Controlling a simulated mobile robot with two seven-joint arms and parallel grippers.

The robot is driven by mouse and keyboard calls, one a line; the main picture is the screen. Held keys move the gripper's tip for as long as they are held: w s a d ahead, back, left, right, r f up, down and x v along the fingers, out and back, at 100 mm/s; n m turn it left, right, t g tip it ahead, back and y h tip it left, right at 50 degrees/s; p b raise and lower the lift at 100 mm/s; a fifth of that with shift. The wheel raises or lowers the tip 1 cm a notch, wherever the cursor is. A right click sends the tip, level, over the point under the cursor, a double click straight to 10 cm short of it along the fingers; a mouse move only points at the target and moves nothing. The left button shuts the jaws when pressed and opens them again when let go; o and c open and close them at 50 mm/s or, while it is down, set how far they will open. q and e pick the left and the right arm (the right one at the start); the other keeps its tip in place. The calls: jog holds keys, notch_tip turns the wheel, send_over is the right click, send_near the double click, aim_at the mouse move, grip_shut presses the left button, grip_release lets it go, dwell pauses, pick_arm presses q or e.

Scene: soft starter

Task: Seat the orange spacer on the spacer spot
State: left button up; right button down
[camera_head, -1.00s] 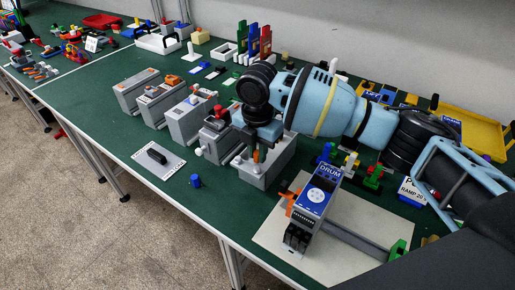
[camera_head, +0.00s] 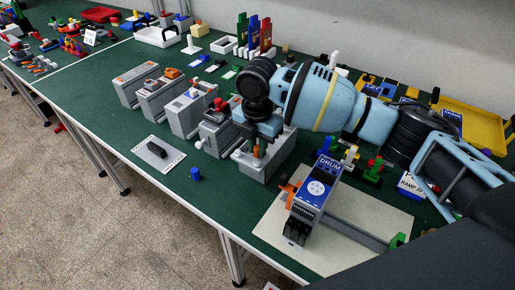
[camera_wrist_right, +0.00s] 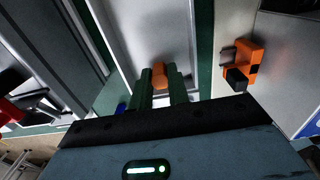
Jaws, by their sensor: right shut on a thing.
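My right gripper (camera_head: 256,152) points down over a light grey box (camera_head: 265,172) near the middle of the bench. In the right wrist view its two dark green fingers (camera_wrist_right: 161,85) are shut on the orange spacer (camera_wrist_right: 160,74). The spacer lies over the pale grey top of the box (camera_wrist_right: 150,35); whether it touches the box I cannot tell. In the head view only a little of the spacer shows between the fingers. I cannot pick out the spacer spot. My left gripper is not in view.
Several grey boxes (camera_head: 188,115) stand in a row to the left. A drum unit (camera_head: 314,192) with an orange clip (camera_wrist_right: 247,62) stands on a pale board (camera_head: 340,250) to the right. A blue peg (camera_head: 196,174) and a grey plate (camera_head: 158,154) lie near the front edge.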

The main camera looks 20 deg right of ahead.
jog(key=shift+f, duration=0.25)
jog(key=c, duration=1.3)
grip_release()
jog(key=shift+o, duration=0.7)
jog(key=o, duration=0.3)
jog(key=shift+o, duration=0.2)
jog(key=shift+r, duration=0.15)
